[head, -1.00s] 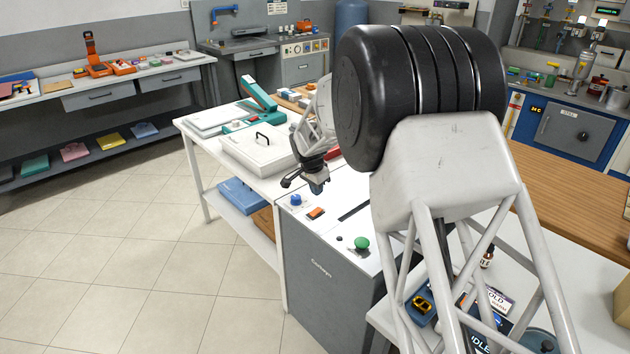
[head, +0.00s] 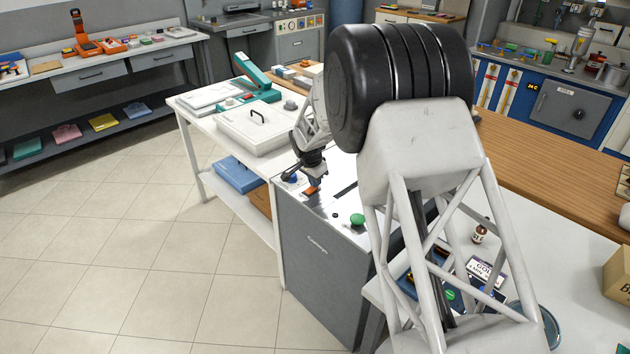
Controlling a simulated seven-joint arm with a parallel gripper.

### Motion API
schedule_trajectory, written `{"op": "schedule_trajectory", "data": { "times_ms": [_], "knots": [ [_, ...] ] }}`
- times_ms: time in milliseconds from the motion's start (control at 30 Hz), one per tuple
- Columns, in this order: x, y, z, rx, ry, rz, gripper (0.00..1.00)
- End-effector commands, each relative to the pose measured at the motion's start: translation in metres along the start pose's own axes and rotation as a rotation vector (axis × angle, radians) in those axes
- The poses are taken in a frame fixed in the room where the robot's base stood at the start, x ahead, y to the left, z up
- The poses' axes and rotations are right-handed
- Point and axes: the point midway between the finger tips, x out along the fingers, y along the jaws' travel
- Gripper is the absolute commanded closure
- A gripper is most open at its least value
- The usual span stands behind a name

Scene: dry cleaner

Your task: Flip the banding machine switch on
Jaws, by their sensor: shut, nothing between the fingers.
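The banding machine (head: 318,262) is a grey cabinet with a white top, in the middle of the head view. On its top near the front left corner is an orange rocker switch (head: 311,191). A blue knob (head: 292,179) is behind it to the left, and a green button (head: 357,220) is to the right. My gripper (head: 316,184) is shut and empty, pointing down at the switch. Its tip overlaps the switch's far edge in the picture; I cannot tell whether they touch. The switch's on or off position is too small to read.
A white table (head: 192,113) with a white lidded box (head: 252,133) and a green press (head: 262,82) adjoins the machine on the left. A right-hand table holds a small brown bottle (head: 479,233). The tiled floor in front is clear.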

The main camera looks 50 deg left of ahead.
Motion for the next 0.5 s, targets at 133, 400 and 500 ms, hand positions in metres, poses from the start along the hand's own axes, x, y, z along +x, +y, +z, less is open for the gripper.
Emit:
{"op": "schedule_trajectory", "data": {
  "times_ms": [133, 400, 500],
  "knots": [
    [0.0015, 0.0004, -0.0005, 0.001, -0.010, 0.002, 1.00],
    [0.0061, 0.0004, -0.0004, 0.001, -0.051, 0.003, 1.00],
    [0.0064, 0.0006, -0.0001, 0.000, -0.051, 0.004, 1.00]
  ]
}}
